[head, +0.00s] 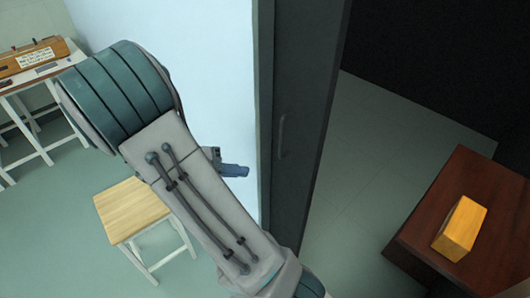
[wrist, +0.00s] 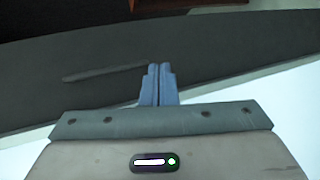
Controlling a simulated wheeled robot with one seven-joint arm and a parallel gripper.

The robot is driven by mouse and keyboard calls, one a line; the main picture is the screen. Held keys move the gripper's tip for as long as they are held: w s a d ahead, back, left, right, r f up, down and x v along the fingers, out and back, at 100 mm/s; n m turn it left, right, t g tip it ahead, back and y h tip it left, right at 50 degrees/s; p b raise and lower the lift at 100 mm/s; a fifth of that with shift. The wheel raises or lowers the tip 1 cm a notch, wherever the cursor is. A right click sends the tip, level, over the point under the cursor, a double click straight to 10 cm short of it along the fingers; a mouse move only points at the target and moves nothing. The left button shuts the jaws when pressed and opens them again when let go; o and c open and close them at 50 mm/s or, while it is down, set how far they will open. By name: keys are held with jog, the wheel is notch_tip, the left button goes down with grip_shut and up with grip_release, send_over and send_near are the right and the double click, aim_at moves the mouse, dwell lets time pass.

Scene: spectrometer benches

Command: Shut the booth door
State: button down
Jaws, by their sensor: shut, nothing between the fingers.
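The booth door (head: 312,90) is a dark grey panel that stands at the edge of a pale wall, with the booth's dark opening showing to its right. A slim upright handle (head: 281,137) is on its face. In the wrist view the door (wrist: 220,50) spans the picture as a dark band, and the handle (wrist: 105,72) lies left of my fingers. My gripper (head: 246,171) is left of the door in the head view, partly behind my arm. Its blue fingers (wrist: 158,66) are together and empty, apart from the handle. Whether they touch the door cannot be told.
Inside the booth, a dark brown table (head: 425,225) bears an orange block (head: 460,228). A wooden-topped stool (head: 130,207) stands at the lower left. A white-legged bench (head: 40,78) with a wooden instrument (head: 30,57) is at the far left. Green floor lies between them.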

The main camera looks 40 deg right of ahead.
jog(key=d+h, duration=0.1)
jog(key=d, duration=0.2)
jog(key=d+h+p, duration=0.1)
jog(key=d, duration=0.2)
jog(key=d+h+p, duration=0.1)
jog(key=d+h, duration=0.1)
jog(key=d, duration=0.2)
jog(key=shift+w+d+f+t, duration=0.1)
jog(key=shift+w+f+t, duration=0.2)
jog(key=shift+t, duration=0.1)
